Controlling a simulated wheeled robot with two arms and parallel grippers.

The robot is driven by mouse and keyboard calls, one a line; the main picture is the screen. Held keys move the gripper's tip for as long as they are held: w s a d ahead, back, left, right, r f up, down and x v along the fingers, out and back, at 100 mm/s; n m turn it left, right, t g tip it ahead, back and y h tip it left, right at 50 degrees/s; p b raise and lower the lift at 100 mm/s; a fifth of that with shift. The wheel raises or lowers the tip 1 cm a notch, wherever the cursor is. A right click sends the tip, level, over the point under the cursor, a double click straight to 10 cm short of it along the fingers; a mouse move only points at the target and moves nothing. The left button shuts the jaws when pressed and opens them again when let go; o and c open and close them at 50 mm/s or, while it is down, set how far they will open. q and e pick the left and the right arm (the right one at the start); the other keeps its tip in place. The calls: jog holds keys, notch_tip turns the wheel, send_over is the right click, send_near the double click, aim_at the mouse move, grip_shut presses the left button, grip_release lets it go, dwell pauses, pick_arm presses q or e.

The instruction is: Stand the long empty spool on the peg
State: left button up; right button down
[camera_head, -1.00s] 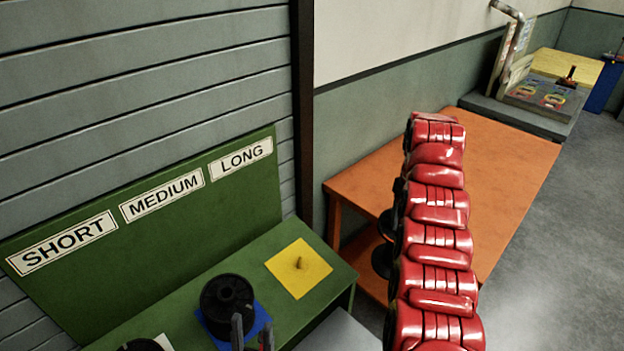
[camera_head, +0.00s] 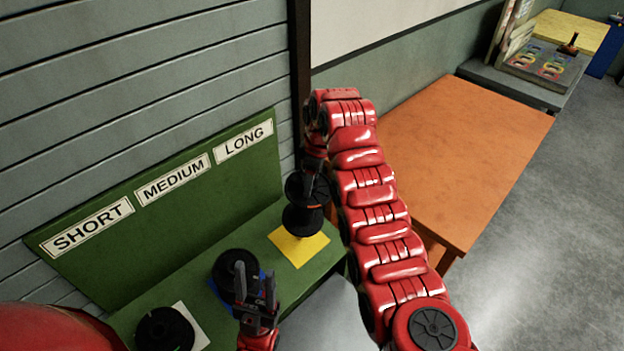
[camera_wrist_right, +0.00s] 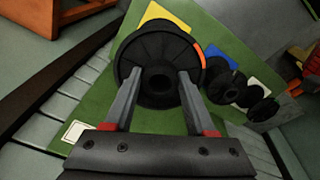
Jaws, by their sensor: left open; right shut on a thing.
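The long empty spool (camera_head: 303,218) is black with an orange mark, and stands roughly upright at the yellow square (camera_head: 300,250) under the LONG label. My right gripper (camera_head: 313,186) is shut on it near its upper flange. In the right wrist view the spool (camera_wrist_right: 160,42) sits between the fingers (camera_wrist_right: 158,80), with the yellow square (camera_wrist_right: 166,12) beyond. The peg is hidden behind or under the spool. I cannot tell whether the spool is around the peg or just above it. My left gripper (camera_head: 257,296) is open and empty, in front of the medium spool.
A black spool (camera_head: 232,268) stands on the blue square under MEDIUM, and another (camera_head: 164,330) on the white square under SHORT. The green labelled board (camera_head: 160,200) rises behind. An orange table (camera_head: 465,150) stands to the right, its top clear.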

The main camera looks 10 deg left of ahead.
jog(key=shift+f+b, duration=0.15)
jog(key=shift+b, duration=0.55)
jog(key=b, duration=0.3)
send_over(304, 217)
jog(key=w+d, duration=0.1)
jog(key=w, duration=0.1)
jog(key=shift+f, duration=2.75)
jog(key=shift+d, duration=0.1)
jog(key=shift+b, duration=0.3)
jog(key=shift+b, duration=0.5)
jog(key=shift+b, duration=0.45)
